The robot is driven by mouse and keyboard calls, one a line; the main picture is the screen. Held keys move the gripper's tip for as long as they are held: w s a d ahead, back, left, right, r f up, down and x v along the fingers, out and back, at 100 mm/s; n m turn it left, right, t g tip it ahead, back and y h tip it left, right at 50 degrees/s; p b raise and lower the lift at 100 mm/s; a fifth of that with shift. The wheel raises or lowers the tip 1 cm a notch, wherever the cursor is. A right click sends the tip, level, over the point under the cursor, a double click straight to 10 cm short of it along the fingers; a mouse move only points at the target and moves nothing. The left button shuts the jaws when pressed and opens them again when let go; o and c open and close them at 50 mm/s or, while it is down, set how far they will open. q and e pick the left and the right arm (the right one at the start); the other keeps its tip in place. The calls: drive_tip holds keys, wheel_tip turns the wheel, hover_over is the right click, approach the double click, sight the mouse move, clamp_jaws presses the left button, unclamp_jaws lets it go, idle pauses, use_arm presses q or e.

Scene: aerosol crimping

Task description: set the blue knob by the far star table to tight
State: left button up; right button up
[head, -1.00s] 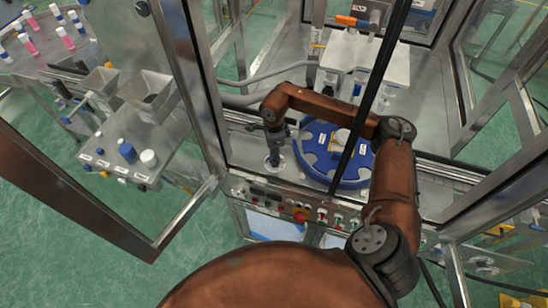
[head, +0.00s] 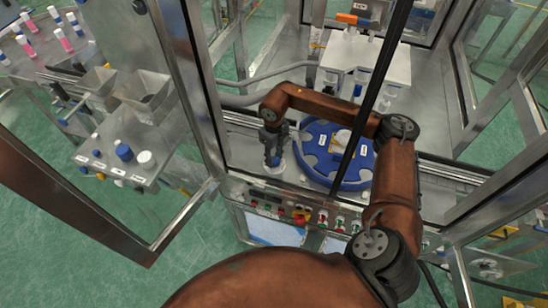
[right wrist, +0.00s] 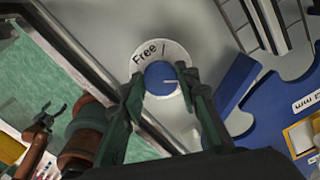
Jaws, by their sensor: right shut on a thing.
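The blue knob (right wrist: 160,78) sits in a white ring dial (right wrist: 150,52) on the grey metal deck, beside the blue star table (head: 322,168). The dial reads "Free" on its upper part; fingers hide other parts. A pale line on the knob points right in the right wrist view. My right gripper (head: 273,160) points down over the dial, its two fingers on either side of the knob, shut on it; it also shows in the right wrist view (right wrist: 158,82).
A thin dark post crosses in front of the star table. A metal door frame (head: 188,90) stands left of my right gripper. A button panel (head: 300,215) runs along the front edge. A white box (head: 368,60) stands behind the star table. A side shelf (head: 130,165) holds other knobs.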

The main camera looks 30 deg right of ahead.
sight(274, 159)
drive_tip(key=shift+m, duration=0.9)
drive_tip(key=o, duration=1.2)
drive_tip(key=shift+c, duration=0.2)
drive_tip(key=shift+r, duration=0.2)
wheel_tip(274, 159, up, 12)
drive_tip(key=shift+f, duration=0.15)
